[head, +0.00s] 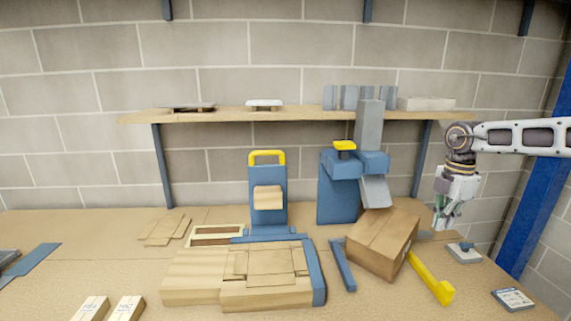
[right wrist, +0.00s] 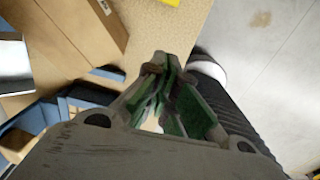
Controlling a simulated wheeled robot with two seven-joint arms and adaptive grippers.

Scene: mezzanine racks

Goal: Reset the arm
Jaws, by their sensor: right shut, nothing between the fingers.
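My right arm comes in from the right edge of the head view. My right gripper (head: 441,222) hangs pointing down above the right part of the workbench, just right of a cardboard box (head: 378,244). Its fingers are shut with nothing between them. In the right wrist view the closed gripper (right wrist: 163,75) shows its green finger pads, with the bench edge and the floor behind it. My left gripper is not in view.
A yellow bar (head: 430,278) and a small grey-blue device (head: 464,252) lie near the gripper. A blue machine (head: 338,190) stands behind the box. A shelf (head: 230,116) runs along the wall. A blue post (head: 540,200) stands at right. Flat cardboard (head: 195,280) covers the bench's middle.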

